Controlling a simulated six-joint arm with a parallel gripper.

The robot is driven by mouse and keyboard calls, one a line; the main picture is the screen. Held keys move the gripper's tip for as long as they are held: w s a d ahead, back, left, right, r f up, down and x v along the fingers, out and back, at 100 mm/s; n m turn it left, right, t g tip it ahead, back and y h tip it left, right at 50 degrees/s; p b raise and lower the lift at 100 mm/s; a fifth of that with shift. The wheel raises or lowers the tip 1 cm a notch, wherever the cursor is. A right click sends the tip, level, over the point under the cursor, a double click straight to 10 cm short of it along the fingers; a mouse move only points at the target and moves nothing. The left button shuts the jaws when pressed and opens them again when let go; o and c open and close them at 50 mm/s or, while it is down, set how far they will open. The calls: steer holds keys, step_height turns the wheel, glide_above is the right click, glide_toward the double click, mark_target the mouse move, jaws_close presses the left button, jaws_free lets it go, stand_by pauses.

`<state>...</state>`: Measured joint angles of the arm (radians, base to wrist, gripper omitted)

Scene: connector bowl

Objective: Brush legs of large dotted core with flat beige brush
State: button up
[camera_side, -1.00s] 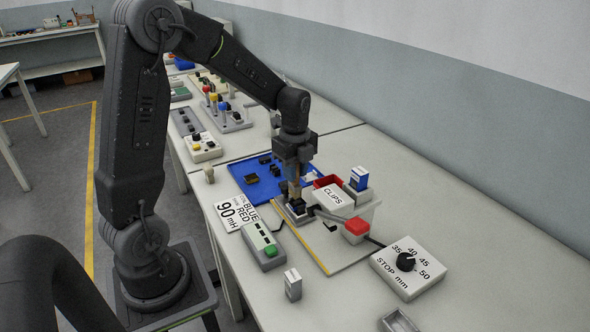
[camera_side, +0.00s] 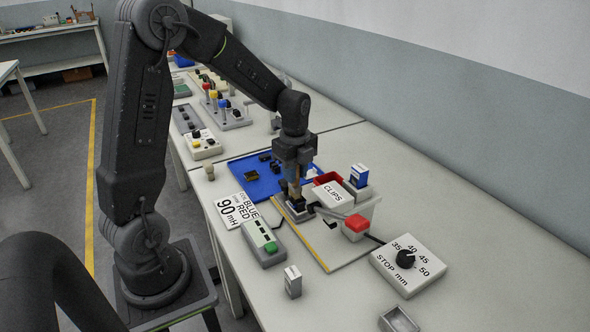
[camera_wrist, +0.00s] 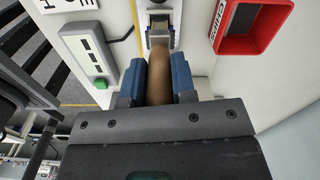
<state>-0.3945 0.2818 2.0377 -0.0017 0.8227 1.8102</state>
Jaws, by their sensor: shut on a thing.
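My gripper (camera_wrist: 158,85) is shut on a brown wooden handle, which I take to be the brush (camera_wrist: 159,78); it stands between the two blue fingers in the wrist view. The brush's bristle end is mostly hidden behind the handle, and its shape is unclear. In the side view my gripper (camera_side: 293,188) points down over a small grey holder (camera_side: 300,217) on the board. A small dark part, perhaps the core (camera_wrist: 158,20), sits in the holder just beyond the brush tip. Its dots and legs are too small to tell, and I cannot tell whether the brush touches it.
A blue mat (camera_side: 256,172) with dark parts lies behind. A green-button box (camera_side: 264,243), a 90 mH card (camera_side: 236,210) and a STOP dial box (camera_side: 408,264) surround the board.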

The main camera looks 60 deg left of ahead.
steer(key=shift+d, duration=0.2)
steer(key=shift+d, duration=1)
steer(key=shift+a, duration=0.1)
steer(key=shift+a, duration=1.1)
steer(key=shift+d, duration=0.15)
steer(key=shift+d+f, duration=0.1)
steer(key=shift+d, duration=0.95)
steer(key=shift+a, duration=0.15)
